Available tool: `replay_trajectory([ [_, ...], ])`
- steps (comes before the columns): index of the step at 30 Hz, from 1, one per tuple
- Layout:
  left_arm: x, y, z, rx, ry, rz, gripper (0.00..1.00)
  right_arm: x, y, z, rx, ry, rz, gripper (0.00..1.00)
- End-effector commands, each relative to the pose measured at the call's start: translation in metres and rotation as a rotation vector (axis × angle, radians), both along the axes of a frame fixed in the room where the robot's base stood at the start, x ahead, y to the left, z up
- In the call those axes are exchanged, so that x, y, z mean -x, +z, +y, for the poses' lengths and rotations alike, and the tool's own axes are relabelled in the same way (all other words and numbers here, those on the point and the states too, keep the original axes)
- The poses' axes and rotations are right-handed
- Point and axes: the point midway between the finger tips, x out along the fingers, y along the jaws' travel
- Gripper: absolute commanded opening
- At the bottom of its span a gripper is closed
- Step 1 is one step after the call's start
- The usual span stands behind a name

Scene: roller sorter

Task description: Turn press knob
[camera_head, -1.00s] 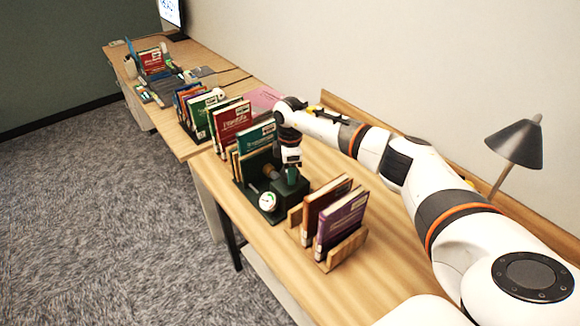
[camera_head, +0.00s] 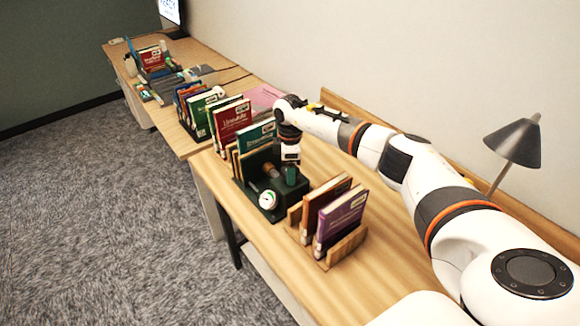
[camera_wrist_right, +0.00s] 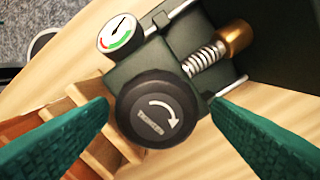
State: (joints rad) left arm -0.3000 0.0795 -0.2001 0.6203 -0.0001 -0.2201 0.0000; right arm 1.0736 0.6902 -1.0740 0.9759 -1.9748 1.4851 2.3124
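The press knob (camera_wrist_right: 156,110) is a round black cap with a white curved arrow, on the dark green press (camera_wrist_right: 150,55). In the right wrist view it lies between the two teal fingers of my right gripper (camera_wrist_right: 160,102). The fingers are apart, with a gap visible on the knob's right; contact on the left cannot be told. A white gauge (camera_wrist_right: 119,33) and a spring with a brass end (camera_wrist_right: 235,37) sit beside the knob. In the head view my right gripper (camera_head: 290,176) points down over the press (camera_head: 262,207) and hides the knob. My left gripper is out of view.
A wooden rack (camera_head: 345,246) with two books stands close in front of the press. More books (camera_head: 232,120) stand behind it. A lamp (camera_head: 516,142) stands at the right. Bare tabletop (camera_head: 240,215) lies left of the press.

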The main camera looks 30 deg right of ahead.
Motion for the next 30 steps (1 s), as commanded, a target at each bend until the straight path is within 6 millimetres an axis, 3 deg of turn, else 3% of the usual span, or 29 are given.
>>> replay_trajectory([
  [8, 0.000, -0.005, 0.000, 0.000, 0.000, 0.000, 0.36, 0.000, 0.006, 0.001, -0.001, 0.002, 0.000, 0.73],
  [21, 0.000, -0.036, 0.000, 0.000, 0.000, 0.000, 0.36, 0.000, 0.091, 0.000, -0.001, 0.001, -0.003, 0.73],
  [30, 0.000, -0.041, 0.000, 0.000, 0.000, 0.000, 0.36, 0.001, 0.119, 0.000, -0.001, 0.001, 0.001, 0.73],
])
